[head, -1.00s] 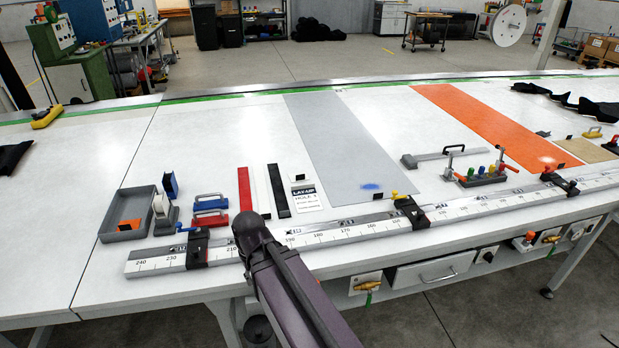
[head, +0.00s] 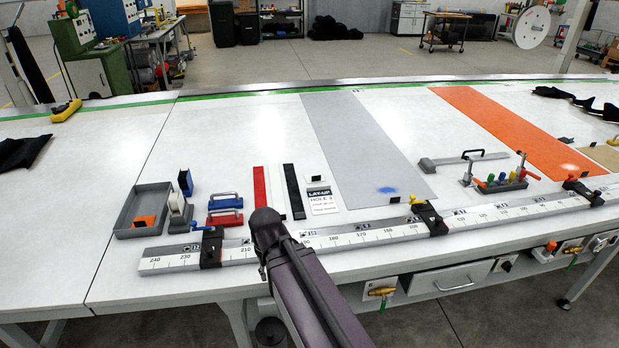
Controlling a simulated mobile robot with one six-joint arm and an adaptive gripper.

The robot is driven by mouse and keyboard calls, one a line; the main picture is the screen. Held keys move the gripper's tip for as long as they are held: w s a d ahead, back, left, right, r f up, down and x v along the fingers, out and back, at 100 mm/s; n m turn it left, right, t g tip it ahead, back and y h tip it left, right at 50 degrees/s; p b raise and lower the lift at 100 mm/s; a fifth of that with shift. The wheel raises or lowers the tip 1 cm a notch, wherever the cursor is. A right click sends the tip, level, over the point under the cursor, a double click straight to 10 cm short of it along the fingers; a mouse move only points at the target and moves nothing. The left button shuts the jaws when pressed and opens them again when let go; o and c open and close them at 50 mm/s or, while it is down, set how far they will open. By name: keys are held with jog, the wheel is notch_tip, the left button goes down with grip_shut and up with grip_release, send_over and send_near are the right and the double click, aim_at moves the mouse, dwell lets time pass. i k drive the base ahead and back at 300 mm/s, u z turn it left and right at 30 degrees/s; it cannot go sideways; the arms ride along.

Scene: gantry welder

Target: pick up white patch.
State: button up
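A small white patch (head: 316,180) with a dark mark on it lies flat on the white table, just behind the printed lay-up card (head: 321,200). It is hard to tell from the table top. A white strip (head: 278,193) lies to its left, between a red strip (head: 259,187) and a black strip (head: 294,190). My dark arm reaches up from the bottom of the head view, and its rounded end covers part of the ruler in front of the strips. My gripper's fingers do not show.
A grey tray (head: 121,219) with an orange piece (head: 144,221) stands at the left, near red and blue handled blocks (head: 225,210). A metal ruler rail (head: 345,238) with black clamps runs along the front edge. Grey (head: 365,140) and orange (head: 500,120) sheets lie right.

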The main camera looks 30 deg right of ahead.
aim_at(316, 177)
jog(key=i, duration=0.95)
jog(key=z, duration=0.05)
